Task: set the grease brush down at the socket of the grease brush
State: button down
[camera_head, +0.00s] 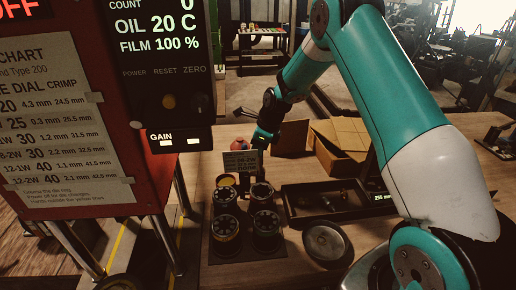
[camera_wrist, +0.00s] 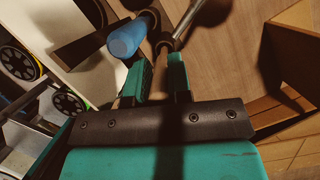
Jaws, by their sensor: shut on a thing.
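My gripper (camera_head: 262,138) is over the far part of the bench, pointing down beside the small sign. In the wrist view its two teal fingers (camera_wrist: 161,68) are close together, shut on the grease brush. A slim metallic shaft (camera_wrist: 187,22), which looks like part of the brush, runs up and right from the fingertips. The brush is mostly hidden in the head view. A blue rounded handle or cylinder (camera_wrist: 126,38) lies just left of the fingertips; I cannot tell whether it touches them. I cannot make out the brush's socket for sure.
Several round die sets (camera_head: 265,222) stand on a dark mat in front of the gripper, with a small sign (camera_head: 243,162) behind them. A black tray (camera_head: 325,203), a round metal dish (camera_head: 327,243) and an open cardboard box (camera_head: 340,150) are to the right. The red crimper (camera_head: 150,190) stands left.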

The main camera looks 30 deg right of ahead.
jog(key=shift+f, duration=0.3)
jog(key=c, duration=1)
grip_release()
jog(key=shift+o, duration=0.2)
jog(key=b+v, duration=0.4)
jog(key=v, duration=1.3)
jog(key=shift+r+b, duration=0.3)
jog(key=shift+b, duration=0.1)
